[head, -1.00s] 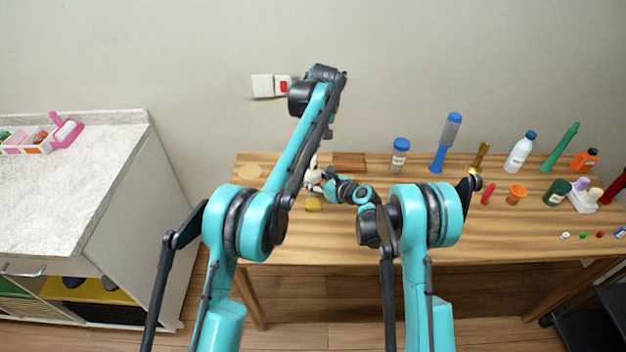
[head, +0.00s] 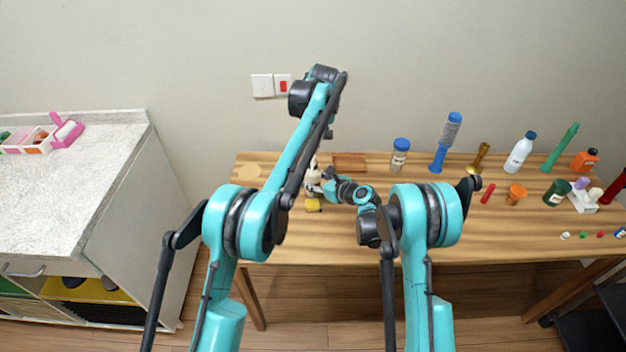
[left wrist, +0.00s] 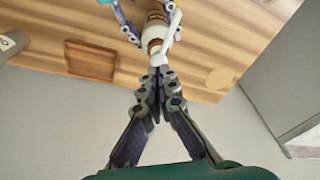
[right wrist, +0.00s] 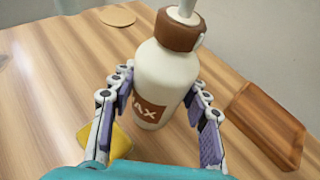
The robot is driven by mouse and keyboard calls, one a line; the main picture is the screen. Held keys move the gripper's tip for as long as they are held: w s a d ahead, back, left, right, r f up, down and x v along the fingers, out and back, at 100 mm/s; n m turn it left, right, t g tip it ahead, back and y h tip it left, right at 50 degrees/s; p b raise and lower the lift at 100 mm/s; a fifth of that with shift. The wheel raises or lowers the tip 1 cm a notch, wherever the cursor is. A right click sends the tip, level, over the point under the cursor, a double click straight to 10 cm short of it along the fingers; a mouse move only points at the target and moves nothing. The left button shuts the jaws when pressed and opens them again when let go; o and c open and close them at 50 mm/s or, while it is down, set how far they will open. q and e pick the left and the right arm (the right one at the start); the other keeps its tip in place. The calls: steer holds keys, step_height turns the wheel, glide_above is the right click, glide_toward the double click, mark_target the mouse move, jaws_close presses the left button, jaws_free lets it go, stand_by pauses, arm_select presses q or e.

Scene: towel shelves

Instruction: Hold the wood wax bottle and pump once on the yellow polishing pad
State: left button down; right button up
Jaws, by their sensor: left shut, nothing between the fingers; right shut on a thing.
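The white wood wax bottle (right wrist: 165,80) has a brown collar and label and a white pump on top. It stands upright by the yellow polishing pad (head: 313,205) in the head view. My right gripper (right wrist: 160,85) is shut around the bottle's body. The pad (right wrist: 120,142) shows partly behind a finger in the right wrist view. My left gripper (left wrist: 157,72) is shut and empty. Its fingertips are close to the white pump (left wrist: 160,48) in the left wrist view; I cannot tell whether they touch. In the head view the left fingers are hard to make out.
A brown wooden tray (head: 349,161) and a round tan disc (head: 249,171) lie on the wooden table (head: 290,240). A blue-capped jar (head: 400,155), a blue brush (head: 445,143) and several bottles stand to the right. The table front is clear. A white-topped cabinet (head: 75,190) stands left.

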arm_select(q)
steer(key=shift+f, duration=1.45)
steer(key=shift+r, duration=1.45)
steer(key=shift+r, duration=0.1)
step_height(320, 180, up, 6)
steer(key=shift+f, duration=0.1)
stand_by(1.4)
arm_select(e)
steer(key=o, duration=1.4)
steer(key=shift+c, duration=0.2)
